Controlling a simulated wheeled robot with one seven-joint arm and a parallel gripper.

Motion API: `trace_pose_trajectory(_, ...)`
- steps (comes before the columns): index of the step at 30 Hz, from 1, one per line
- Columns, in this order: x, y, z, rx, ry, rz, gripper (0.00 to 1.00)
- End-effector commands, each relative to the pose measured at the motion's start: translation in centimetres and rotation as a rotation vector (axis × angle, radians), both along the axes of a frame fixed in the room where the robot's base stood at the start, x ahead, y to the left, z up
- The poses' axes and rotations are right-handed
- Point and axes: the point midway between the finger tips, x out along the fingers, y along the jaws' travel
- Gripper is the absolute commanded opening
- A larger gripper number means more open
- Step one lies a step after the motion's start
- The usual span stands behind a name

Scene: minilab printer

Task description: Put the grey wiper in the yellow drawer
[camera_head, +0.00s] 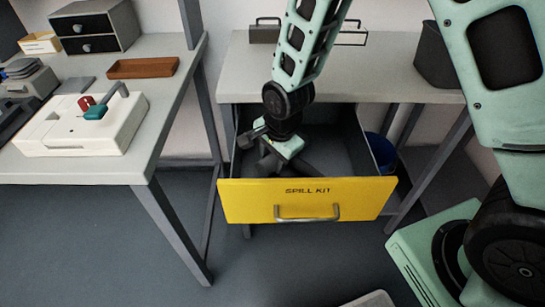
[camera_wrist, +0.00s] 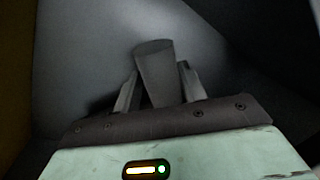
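The yellow drawer (camera_head: 240,201), marked SPILL KIT, is pulled out below the right bench, with its dark inside showing. My gripper (camera_head: 268,165) is inside the drawer, towards its left side and below the rim. In the wrist view my gripper (camera_wrist: 158,88) has a grey piece, seemingly part of the grey wiper (camera_wrist: 154,62), between its two fingers, which appear closed against its sides. The far part of the wiper is hard to make out in the head view, and my wrist hides part of it.
The left bench (camera_head: 178,88) carries a white device (camera_head: 70,142), a brown tray (camera_head: 143,68) and a dark drawer box (camera_head: 95,25). A dark bin (camera_head: 436,60) stands on the right bench (camera_head: 235,75). A blue bucket (camera_head: 381,150) is behind the drawer's right side. Open floor lies in front.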

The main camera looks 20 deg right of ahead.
Motion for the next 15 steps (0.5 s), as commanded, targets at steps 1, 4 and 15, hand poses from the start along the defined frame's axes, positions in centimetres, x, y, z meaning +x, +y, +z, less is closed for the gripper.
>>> trace_pose_trajectory(1,0.0,0.0,0.0,0.000,0.000,0.000,0.56)
trace_pose_trajectory(4,0.0,0.0,0.0,0.000,0.000,0.000,0.61)
trace_pose_trajectory(15,-0.1,-0.1,1.6,0.001,-0.004,0.000,0.61)
